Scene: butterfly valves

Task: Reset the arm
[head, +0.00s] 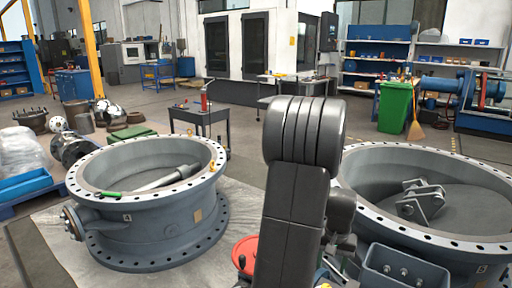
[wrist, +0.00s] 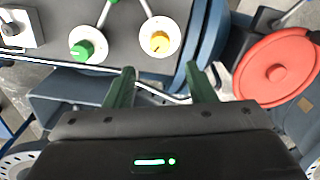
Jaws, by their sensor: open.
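My gripper (wrist: 160,86) shows in the wrist view as two green fingers held apart, with no object between them. It is open, just short of a dark control panel (wrist: 112,45) that carries a green knob (wrist: 83,46) and a yellow knob (wrist: 159,40) on white dials. In the head view my dark grey arm rises in front at the centre and its links hide what is behind them. The gripper itself cannot be made out there.
Two large flanged valve bodies stand on the left (head: 150,232) and right (head: 440,238). A red disc (wrist: 276,72) is right of my gripper in the wrist view. A small dark table (head: 200,115), a green bin (head: 394,106) and shelves (head: 375,55) are farther back.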

